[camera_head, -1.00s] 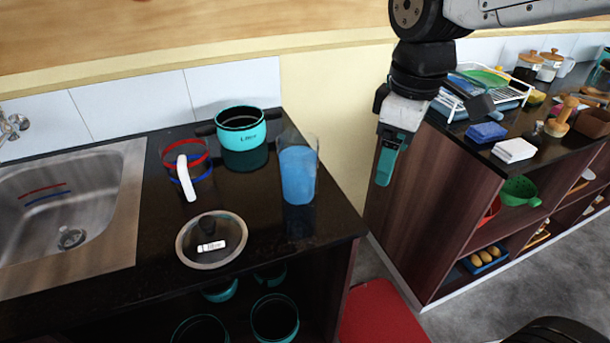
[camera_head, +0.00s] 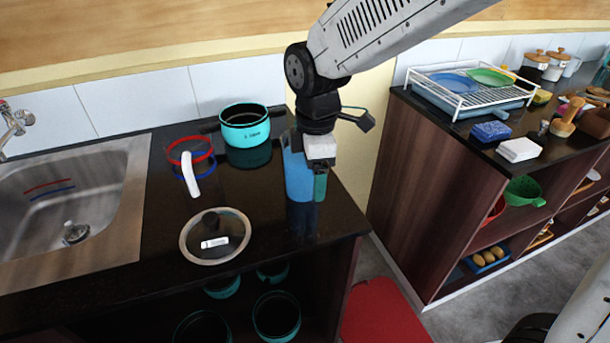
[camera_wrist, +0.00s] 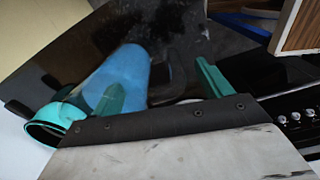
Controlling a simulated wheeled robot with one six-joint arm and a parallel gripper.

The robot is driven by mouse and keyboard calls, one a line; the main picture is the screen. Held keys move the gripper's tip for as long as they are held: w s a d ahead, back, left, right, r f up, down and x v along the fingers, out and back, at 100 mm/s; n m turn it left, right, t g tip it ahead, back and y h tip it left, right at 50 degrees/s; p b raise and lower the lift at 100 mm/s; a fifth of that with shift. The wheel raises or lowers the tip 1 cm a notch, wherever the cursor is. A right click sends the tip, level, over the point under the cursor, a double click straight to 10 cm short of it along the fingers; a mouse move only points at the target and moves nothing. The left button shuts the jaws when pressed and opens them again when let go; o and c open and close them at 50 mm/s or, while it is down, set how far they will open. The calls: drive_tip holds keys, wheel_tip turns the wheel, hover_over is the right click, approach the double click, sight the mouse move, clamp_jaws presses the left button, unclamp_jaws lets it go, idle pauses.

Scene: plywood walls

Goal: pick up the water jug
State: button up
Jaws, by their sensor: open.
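A clear water jug (camera_head: 297,178) with blue contents stands upright near the right end of the dark counter. My gripper (camera_head: 318,190) is open and points down at the jug's right side, covering part of it. In the wrist view the blue jug (camera_wrist: 126,72) lies toward the left teal finger, which overlaps it. A dark part that looks like its handle (camera_wrist: 178,84) shows between the fingers of my gripper (camera_wrist: 160,80). I cannot tell whether a finger touches the jug.
A clear vessel with red and blue bands and a white handle (camera_head: 190,172), a teal pot (camera_head: 245,130) and a glass lid (camera_head: 216,238) share the counter (camera_head: 150,245). A sink (camera_head: 110,215) is left. A second counter with a dish rack (camera_head: 470,95) stands right, across a gap.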

drive_tip(key=shift+f, duration=0.45)
drive_tip(key=shift+c, duration=0.4)
drive_tip(key=c, duration=1.5)
drive_tip(key=shift+c, duration=0.5)
drive_tip(key=shift+r, duration=0.25)
